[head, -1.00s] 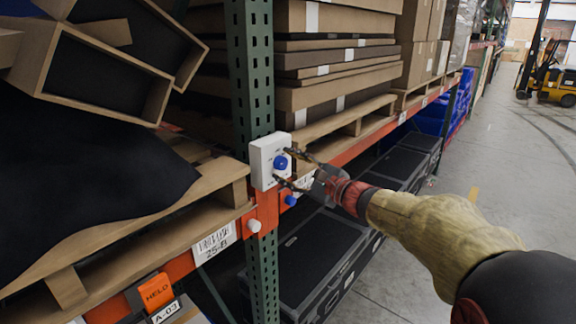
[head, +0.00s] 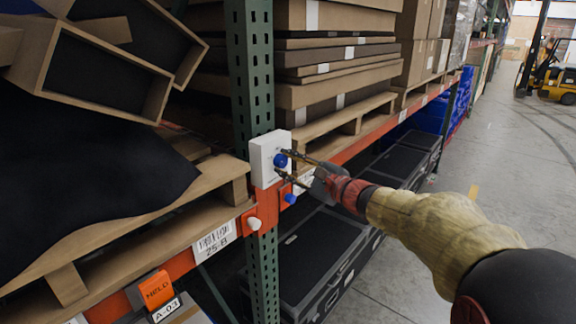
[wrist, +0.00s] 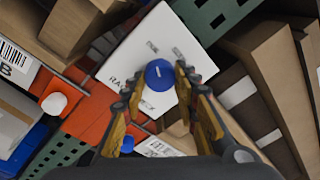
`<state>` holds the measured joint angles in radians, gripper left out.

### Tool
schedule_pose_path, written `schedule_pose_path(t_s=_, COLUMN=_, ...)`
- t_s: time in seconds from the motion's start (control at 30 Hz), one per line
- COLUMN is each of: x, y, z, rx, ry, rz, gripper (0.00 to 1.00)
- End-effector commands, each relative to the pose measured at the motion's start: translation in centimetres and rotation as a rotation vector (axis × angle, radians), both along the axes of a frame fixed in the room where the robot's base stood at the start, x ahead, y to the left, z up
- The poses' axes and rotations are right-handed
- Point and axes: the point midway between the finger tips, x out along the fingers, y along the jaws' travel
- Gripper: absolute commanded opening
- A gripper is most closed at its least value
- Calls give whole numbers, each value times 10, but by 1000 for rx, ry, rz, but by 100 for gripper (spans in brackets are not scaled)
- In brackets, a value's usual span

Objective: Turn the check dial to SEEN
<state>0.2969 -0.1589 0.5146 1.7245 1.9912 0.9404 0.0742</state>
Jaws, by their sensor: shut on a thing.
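The check dial (head: 280,160) is a round blue knob on a white box (head: 260,150) fixed to the green rack upright. In the wrist view the dial (wrist: 159,74) shows a short white mark on its face. Small printed labels stand on the box face around it, too blurred to read in full. My gripper (head: 282,163) reaches in from the right. In the wrist view my gripper (wrist: 160,75) has one finger on each side of the dial and is shut on it. The fingers hide part of the dial's sides.
Below the box, a white knob (head: 254,225) and a smaller blue knob (head: 290,199) stick out of the orange beam. An orange tag (head: 157,289) hangs at lower left. Boxes on pallets fill the shelves. The aisle floor (head: 500,160) at right is clear up to a yellow forklift (head: 558,85).

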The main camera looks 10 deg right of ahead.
Motion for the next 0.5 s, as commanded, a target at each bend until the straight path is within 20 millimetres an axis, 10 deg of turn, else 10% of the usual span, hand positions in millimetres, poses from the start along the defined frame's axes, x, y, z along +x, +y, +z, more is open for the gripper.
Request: schedule_pose_path(t_s=0.5, x=0, y=0, z=0, rx=136, ry=100, rz=0, gripper=5)
